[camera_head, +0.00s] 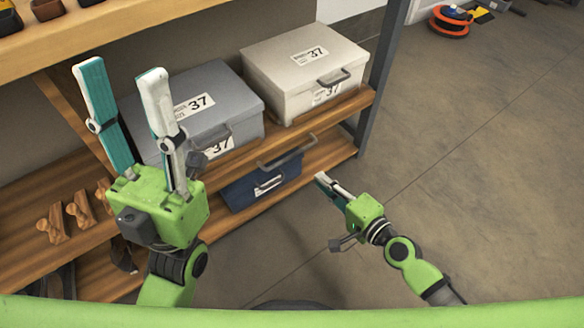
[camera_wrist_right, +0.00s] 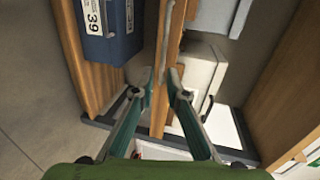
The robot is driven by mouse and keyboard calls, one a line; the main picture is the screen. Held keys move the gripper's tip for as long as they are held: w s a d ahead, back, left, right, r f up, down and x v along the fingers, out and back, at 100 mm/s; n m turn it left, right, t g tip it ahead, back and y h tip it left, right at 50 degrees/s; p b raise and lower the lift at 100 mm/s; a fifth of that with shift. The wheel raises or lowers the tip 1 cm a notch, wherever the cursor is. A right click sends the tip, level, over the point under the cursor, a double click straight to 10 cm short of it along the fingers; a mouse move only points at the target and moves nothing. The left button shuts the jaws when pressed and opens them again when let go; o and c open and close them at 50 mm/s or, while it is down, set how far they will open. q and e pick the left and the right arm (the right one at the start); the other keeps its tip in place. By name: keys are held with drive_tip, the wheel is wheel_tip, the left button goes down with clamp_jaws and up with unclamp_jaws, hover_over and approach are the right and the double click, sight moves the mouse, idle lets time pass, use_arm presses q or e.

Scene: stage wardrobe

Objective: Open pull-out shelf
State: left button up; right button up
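The pull-out shelf (camera_head: 330,119) is a wooden board carrying two lidded boxes, with a grey bar handle (camera_head: 287,153) on its front edge. In the right wrist view the handle (camera_wrist_right: 163,38) runs along the board's edge, towards the fingertips. My right gripper (camera_head: 321,179) is low, to the right of the handle in the head view. Its fingertips (camera_wrist_right: 161,74) are a little apart, with the wooden edge behind the gap; I cannot tell whether they touch the handle. My left gripper (camera_head: 121,70) is wide open and empty, raised in front of the grey box.
A grey box (camera_head: 222,88) and a white box (camera_head: 290,50) stand on the shelf. A blue box (camera_head: 258,190) stands below it. Wooden shoe forms (camera_head: 80,212) lie at lower left. A dark post (camera_head: 384,65) stands at the right end.

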sight(293, 155)
drive_tip(key=x, duration=0.4)
drive_tip(key=b+x, duration=0.1)
drive_tip(key=x, duration=0.4)
drive_tip(key=r+x, duration=0.1)
drive_tip(key=x, duration=0.4)
drive_tip(key=shift+s+a+b, duration=0.1)
drive_tip(key=shift+a+b, duration=0.15)
drive_tip(key=shift+b, duration=0.15)
clamp_jaws()
drive_tip(key=shift+s, duration=0.1)
